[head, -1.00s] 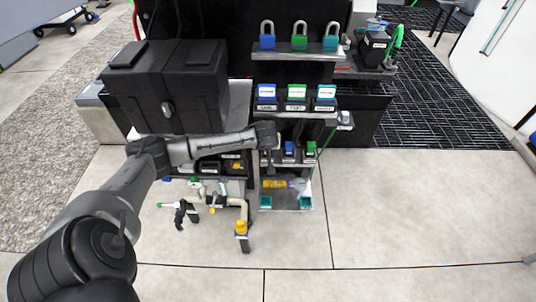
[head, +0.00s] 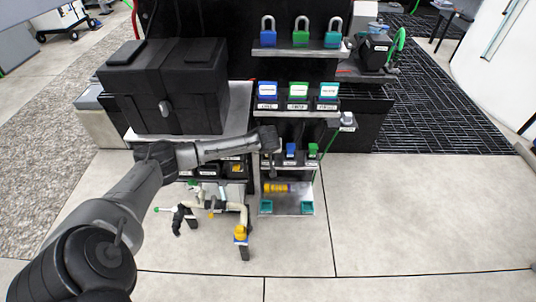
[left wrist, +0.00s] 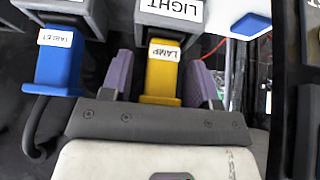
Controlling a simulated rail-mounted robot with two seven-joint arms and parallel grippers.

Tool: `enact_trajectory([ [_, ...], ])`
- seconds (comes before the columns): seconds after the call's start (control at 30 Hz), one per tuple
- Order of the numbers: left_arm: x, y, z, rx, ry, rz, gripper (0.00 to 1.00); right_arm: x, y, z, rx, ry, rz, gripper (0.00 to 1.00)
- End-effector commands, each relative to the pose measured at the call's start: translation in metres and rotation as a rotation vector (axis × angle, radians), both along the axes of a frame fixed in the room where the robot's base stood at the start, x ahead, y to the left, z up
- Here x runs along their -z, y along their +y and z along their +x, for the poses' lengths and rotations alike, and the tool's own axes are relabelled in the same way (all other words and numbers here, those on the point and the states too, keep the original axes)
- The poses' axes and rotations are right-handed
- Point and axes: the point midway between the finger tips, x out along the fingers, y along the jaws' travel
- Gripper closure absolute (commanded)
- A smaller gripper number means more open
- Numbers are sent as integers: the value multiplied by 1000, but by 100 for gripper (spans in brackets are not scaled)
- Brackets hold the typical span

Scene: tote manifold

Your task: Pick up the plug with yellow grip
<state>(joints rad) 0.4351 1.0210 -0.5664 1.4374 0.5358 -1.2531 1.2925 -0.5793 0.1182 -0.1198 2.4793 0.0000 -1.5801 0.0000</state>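The plug with the yellow grip (left wrist: 162,75), labelled LAMP, stands between the two purple fingers of my left gripper (left wrist: 160,82) in the left wrist view. The fingers are open, with a visible gap on each side of the grip. A blue-grip plug (left wrist: 60,66), labelled TABLET, is to the left of it. In the head view my left gripper (head: 270,170) is at the shelf of plugs, left of the blue plug (head: 291,150) and the green plug (head: 313,150). My arm hides the yellow grip there. My right gripper is not in view.
Padlocks (head: 300,32) and labelled boxes (head: 297,92) stand on shelves above. A lower shelf holds a yellow cylinder (head: 277,188) and teal pieces (head: 306,207). A black case (head: 165,90) is at left. Pipes with a valve (head: 241,234) stand in front.

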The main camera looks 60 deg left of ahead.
Motion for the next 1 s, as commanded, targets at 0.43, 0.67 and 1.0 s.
enact_trajectory([
  [0.43,0,0,0,0,0,0,88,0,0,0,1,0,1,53],
  [0.67,0,0,0,0,0,0,97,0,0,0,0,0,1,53],
  [1.0,-18,0,0,0,0,0,97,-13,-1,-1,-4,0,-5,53],
])
